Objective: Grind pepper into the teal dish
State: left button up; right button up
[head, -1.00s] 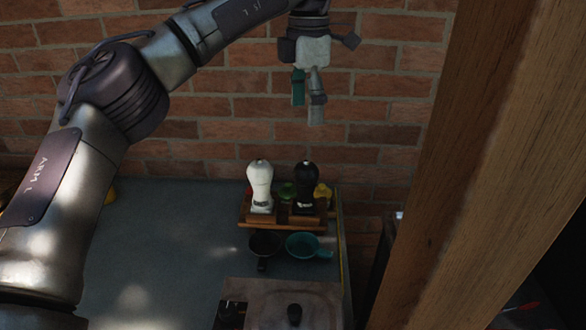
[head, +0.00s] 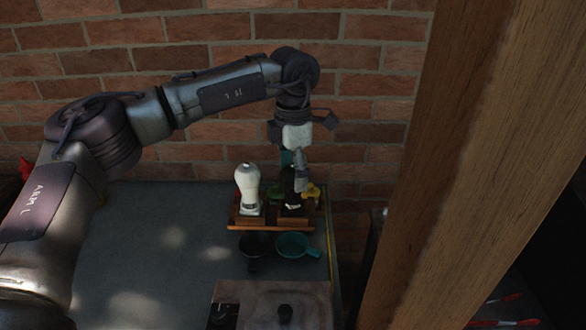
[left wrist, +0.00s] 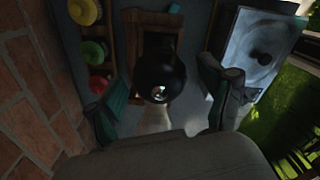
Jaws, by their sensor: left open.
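A black mill (head: 291,200) and a white mill (head: 248,188) stand upright in a wooden rack (head: 240,225) near the wall; which one holds pepper I cannot tell. The teal dish (head: 293,243), with a handle to the right, sits in front of the rack beside a black dish (head: 254,247). My left gripper (head: 294,170) points down at the top of the black mill, covering part of it. In the left wrist view the fingers are open, one either side of the black mill's round head (left wrist: 160,78), with gaps. My right gripper is not in view.
A wooden post (head: 440,170) rises at the right. A grey box with a dark knob (head: 255,292) stands at the table's front. Small green, red and yellow items (left wrist: 88,50) line the rack's back. The left tabletop (head: 150,240) is clear.

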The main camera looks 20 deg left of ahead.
pick_arm(q)
jog(key=shift+c, duration=0.2)
jog(key=c, duration=1.1)
jog(key=shift+c, duration=0.2)
jog(key=shift+n, duration=0.3)
jog(key=shift+f+n+b, duration=0.15)
jog(key=shift+n+b, duration=0.7)
jog(key=shift+n, duration=0.35)
jog(key=shift+n+b, duration=0.65)
jog(key=shift+n, duration=1.05)
jog(key=o, duration=1.2)
